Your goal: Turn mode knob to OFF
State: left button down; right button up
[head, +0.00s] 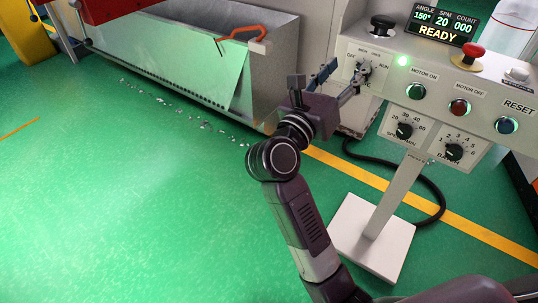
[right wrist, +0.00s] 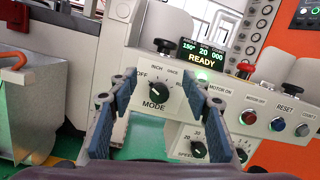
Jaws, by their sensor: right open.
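The mode knob (head: 362,72) is a black rotary knob on the sloped grey control panel (head: 395,58). In the right wrist view the knob (right wrist: 158,92) sits above the word MODE, with OFF, INCH, ONCE and RUN around it. Its exact pointer direction is too small to tell. My right gripper (head: 341,80) is open and empty in front of the knob. In the right wrist view its blue-padded fingers (right wrist: 165,88) stand on either side of the knob, apart from it as far as I can see. My left gripper is not in view.
A lit display (head: 441,25) reads READY. A red mushroom button (head: 468,56), motor buttons and two lower dials (head: 404,131) are close by. The panel's white post and base (head: 372,238) stand on green floor.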

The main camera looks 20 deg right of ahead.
jog(key=w+a+f+n+t+y+p, duration=0.2)
jog(key=w+a+n+t+y+p, duration=0.25)
jog(key=n+p, duration=0.5)
jog(key=w+a+f+n+t+y+p, duration=0.1)
jog(key=w+a+n+t+y+p, duration=0.4)
jog(key=n, duration=0.8)
jog(key=s+a+f+n+g+y+p, duration=0.2)
jog(key=s+f+n+p, duration=0.1)
jog(key=f, duration=0.4)
jog(key=s+a+f+n+g+y+p, duration=0.2)
jog(key=s+f+n+y+p, duration=0.1)
jog(key=f+n+p, duration=0.2)
jog(key=s+a+f+n+g+y+p, duration=0.2)
jog(key=s+f+n+g+p, duration=0.1)
jog(key=f, duration=0.6)
jog(key=shift+s+a+n+p, duration=0.3)
jog(key=shift+n+p, duration=0.2)
jog(key=shift+n, duration=0.75)
jog(key=shift+f+y, duration=0.1)
jog(key=shift+y, duration=0.15)
